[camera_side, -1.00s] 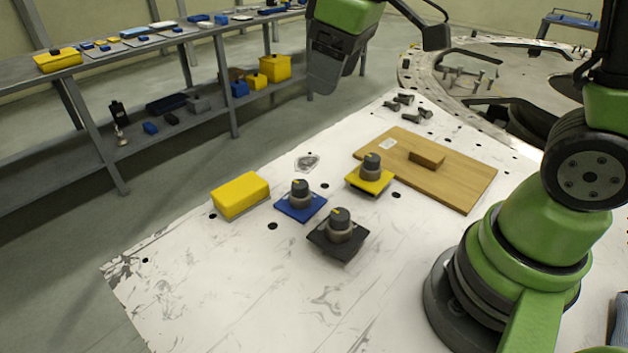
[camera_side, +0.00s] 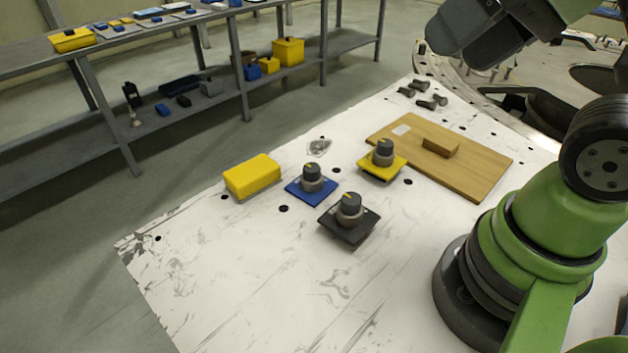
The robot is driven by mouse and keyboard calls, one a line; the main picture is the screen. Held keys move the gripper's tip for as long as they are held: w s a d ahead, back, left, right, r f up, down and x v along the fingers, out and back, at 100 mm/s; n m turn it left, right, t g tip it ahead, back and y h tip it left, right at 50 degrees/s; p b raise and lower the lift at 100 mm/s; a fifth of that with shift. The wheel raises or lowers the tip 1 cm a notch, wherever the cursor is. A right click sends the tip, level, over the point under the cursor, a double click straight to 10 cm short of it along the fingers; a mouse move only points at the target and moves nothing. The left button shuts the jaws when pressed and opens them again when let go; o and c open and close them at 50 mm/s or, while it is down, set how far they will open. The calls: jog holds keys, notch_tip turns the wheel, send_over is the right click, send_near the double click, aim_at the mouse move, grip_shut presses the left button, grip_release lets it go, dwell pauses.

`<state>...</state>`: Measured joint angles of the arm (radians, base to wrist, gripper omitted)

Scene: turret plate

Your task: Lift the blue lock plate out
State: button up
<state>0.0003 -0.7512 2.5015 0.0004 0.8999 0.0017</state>
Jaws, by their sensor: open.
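The blue lock plate (camera_side: 316,196) lies on the white table, with a dark knob on a grey collar on top. The knob has a small yellow mark. A yellow plate (camera_side: 388,171) and a black plate (camera_side: 354,231) with similar knobs stand to its right, apart from it. My gripper (camera_side: 465,40) is at the top right, high up and well away from the blue plate. It is open, and I see nothing held in it; its fingertips are hard to make out.
A yellow block (camera_side: 252,176) sits just left of the blue plate. A wooden board (camera_side: 470,170) with a small wooden block (camera_side: 440,147) lies at the right. Several dark bolts (camera_side: 424,98) lie near the back. The table's front left (camera_side: 230,265) is clear.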

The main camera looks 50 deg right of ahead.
dwell(0.3)
jog(key=shift+o, duration=1.4)
jog(key=shift+w, duration=0.15)
